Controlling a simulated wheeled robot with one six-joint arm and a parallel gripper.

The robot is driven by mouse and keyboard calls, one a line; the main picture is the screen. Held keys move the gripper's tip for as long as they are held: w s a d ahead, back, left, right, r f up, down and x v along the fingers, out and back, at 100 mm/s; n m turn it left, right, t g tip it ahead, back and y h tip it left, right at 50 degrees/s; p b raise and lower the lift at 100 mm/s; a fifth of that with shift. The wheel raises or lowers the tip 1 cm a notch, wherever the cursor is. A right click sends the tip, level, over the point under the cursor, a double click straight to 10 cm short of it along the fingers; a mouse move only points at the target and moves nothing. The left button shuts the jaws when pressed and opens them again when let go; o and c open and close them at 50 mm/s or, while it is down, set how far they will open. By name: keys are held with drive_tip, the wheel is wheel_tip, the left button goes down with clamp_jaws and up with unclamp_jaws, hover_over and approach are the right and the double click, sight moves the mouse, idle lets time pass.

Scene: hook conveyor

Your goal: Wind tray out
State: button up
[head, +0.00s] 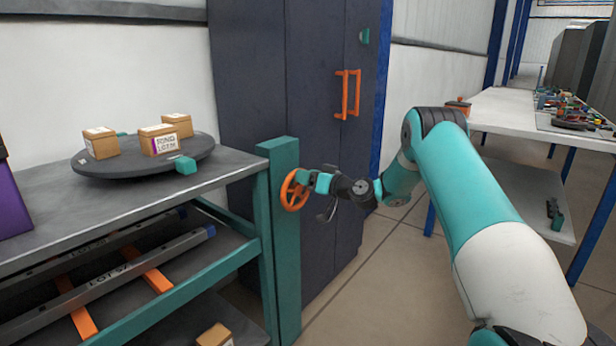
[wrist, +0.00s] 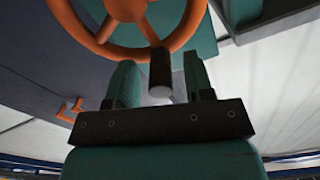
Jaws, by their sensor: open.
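An orange handwheel (head: 293,190) is mounted on a teal post (head: 285,240) at the end of the shelf unit. In the wrist view the wheel (wrist: 125,12) fills the top, with a dark cylindrical knob (wrist: 161,70) projecting from its rim. My gripper (head: 308,178) is at the wheel; in the wrist view its two teal fingers (wrist: 160,85) stand open on either side of the knob. Whether they touch it I cannot tell. Below the shelf top, a dark tray-like level (head: 185,275) holds grey bars with lot labels and orange crosspieces.
A round dark platter (head: 105,168) with several small cartons (head: 165,138) lies on the shelf top. A dark cabinet (head: 250,75) with an orange handle (head: 347,95) stands behind the wheel. A white table (head: 500,105) is at right; floor between is clear.

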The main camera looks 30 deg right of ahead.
drive_tip(key=shift+w+a, duration=0.1)
drive_tip(key=shift+w, duration=0.05)
clamp_jaws()
drive_tip(key=shift+f+b, duration=0.1)
drive_tip(key=shift+b, duration=0.5)
